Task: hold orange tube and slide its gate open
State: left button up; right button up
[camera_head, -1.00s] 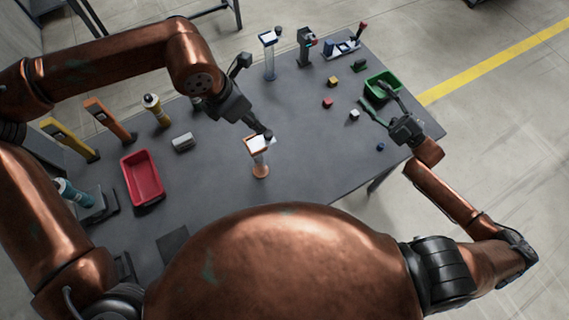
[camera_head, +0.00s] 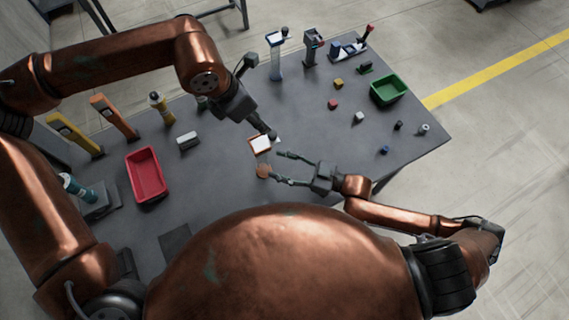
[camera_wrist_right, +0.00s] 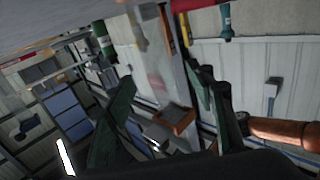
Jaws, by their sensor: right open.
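The orange tube (camera_head: 260,145) stands upright near the middle of the table; its orange-rimmed top and round orange base show in the head view. In the right wrist view its clear body and orange rim (camera_wrist_right: 175,121) appear between the two fingers. My right gripper (camera_head: 278,167) is open, its fingers pointing left at the tube, one finger on each side of the line to it. I cannot tell whether they touch it. My left gripper (camera_head: 270,134) is just above and beside the tube's top; its jaws are too small to read. The gate is not clearly visible.
A red tray (camera_head: 146,175) lies left, a green bin (camera_head: 388,90) right. Yellow and orange upright holders (camera_head: 113,115) stand at the left, a blue-topped tube (camera_head: 275,55) at the back. Small blocks, including a red one (camera_head: 333,104), lie loose to the right.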

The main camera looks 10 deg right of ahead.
aim_at(262, 159)
jog(key=x, duration=0.6)
jog(key=shift+w+a, duration=0.2)
jog(key=shift+a, duration=0.05)
jog(key=shift+c, duration=0.3)
grip_shut()
jog(key=c, duration=0.7)
grip_release()
grip_shut()
pick_arm(q)
jog(key=shift+o, duration=0.3)
